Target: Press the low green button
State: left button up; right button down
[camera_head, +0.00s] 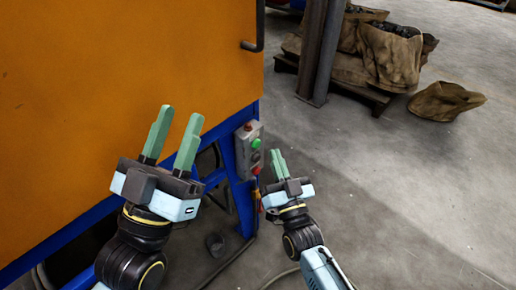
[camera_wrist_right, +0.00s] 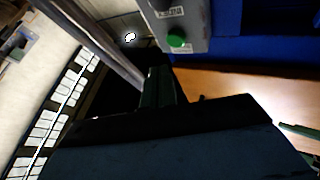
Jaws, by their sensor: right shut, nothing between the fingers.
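A grey control box (camera_head: 243,154) is fixed to the blue frame of the orange cabinet. In the head view it carries a red button (camera_head: 248,127) at the top and a green button (camera_head: 256,143) below it. In the right wrist view a green button (camera_wrist_right: 177,38) sits near the box's near end, beside a white label; I cannot tell if it is the same one. My right gripper (camera_head: 276,153) is shut and empty, just right of the box; contact cannot be judged. My left gripper (camera_head: 181,113) is open and empty in front of the orange panel.
The orange cabinet (camera_head: 110,60) fills the left side on blue legs. A dark steel post (camera_head: 319,50) stands behind, near several sacks (camera_head: 389,52) on a pallet. One more sack (camera_head: 446,101) lies on the floor. The grey floor at right is clear.

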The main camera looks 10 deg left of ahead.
aim_at(259, 135)
pick_arm(q)
jog(key=shift+s+a+r+t+b, duration=0.15)
jog(key=shift+s+r+t+b, duration=0.2)
jog(key=shift+s+t, duration=0.35)
pick_arm(e)
jog(key=shift+w+a, duration=0.65)
jog(key=shift+a, duration=0.2)
pick_arm(q)
jog(key=shift+w, duration=0.1)
jog(key=shift+f, duration=0.1)
pick_arm(e)
jog(key=shift+w+a, duration=0.1)
jog(key=shift+a, duration=0.05)
dwell(0.5)
jog(key=shift+w+a, duration=0.1)
jog(key=shift+a, duration=0.1)
